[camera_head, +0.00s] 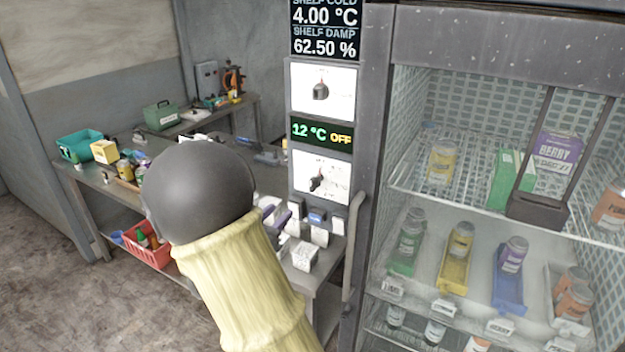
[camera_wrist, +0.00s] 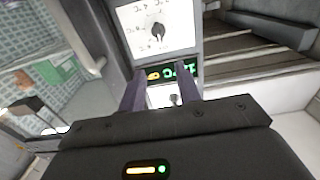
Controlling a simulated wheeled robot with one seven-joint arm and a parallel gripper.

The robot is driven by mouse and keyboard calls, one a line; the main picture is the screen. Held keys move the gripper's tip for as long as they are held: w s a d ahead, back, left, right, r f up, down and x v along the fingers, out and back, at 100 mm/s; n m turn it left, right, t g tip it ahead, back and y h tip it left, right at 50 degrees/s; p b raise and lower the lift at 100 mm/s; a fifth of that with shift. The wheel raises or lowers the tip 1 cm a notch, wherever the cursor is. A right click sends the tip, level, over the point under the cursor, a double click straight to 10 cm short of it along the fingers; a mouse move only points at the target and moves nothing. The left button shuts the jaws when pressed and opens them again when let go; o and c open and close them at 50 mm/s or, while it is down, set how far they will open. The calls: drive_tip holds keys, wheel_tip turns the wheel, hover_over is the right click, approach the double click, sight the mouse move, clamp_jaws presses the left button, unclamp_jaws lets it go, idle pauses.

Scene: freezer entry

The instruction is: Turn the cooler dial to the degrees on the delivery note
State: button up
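The cooler's control column has an upper dial (camera_head: 320,91) and a lower dial (camera_head: 319,180), each a dark knob on a white plate. Between them a small display (camera_head: 322,133) reads 12 °C OFF. In the wrist view the picture is upside down; the display (camera_wrist: 172,73) shows beyond my gripper (camera_wrist: 161,72), with one dial (camera_wrist: 157,32) above it and a partly hidden knob (camera_wrist: 174,99) between the fingers. My gripper is open and empty, its purple fingers apart. I cannot tell whether they touch anything. I cannot pick out a delivery note.
A top readout (camera_head: 326,28) shows 4.00 °C and 62.50 %. A vertical handle (camera_head: 353,245) stands beside the column. The glass-fronted cooler (camera_head: 478,35) holds bottles and cartons at right. A cluttered bench (camera_head: 92,178) and red basket (camera_head: 146,246) stand at left.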

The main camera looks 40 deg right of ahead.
sight(311, 181)
drive_tip(key=p+x, duration=0.7)
drive_tip(key=x, duration=0.9)
drive_tip(key=shift+w+d+r, duration=0.1)
drive_tip(key=shift+d+r, duration=0.05)
drive_tip(key=shift+r, duration=0.05)
drive_tip(key=shift+w+d+f, duration=0.15)
drive_tip(key=shift+w+d, duration=0.05)
drive_tip(key=shift+d, duration=0.35)
drive_tip(key=shift+a, duration=0.1)
drive_tip(key=c, duration=0.6)
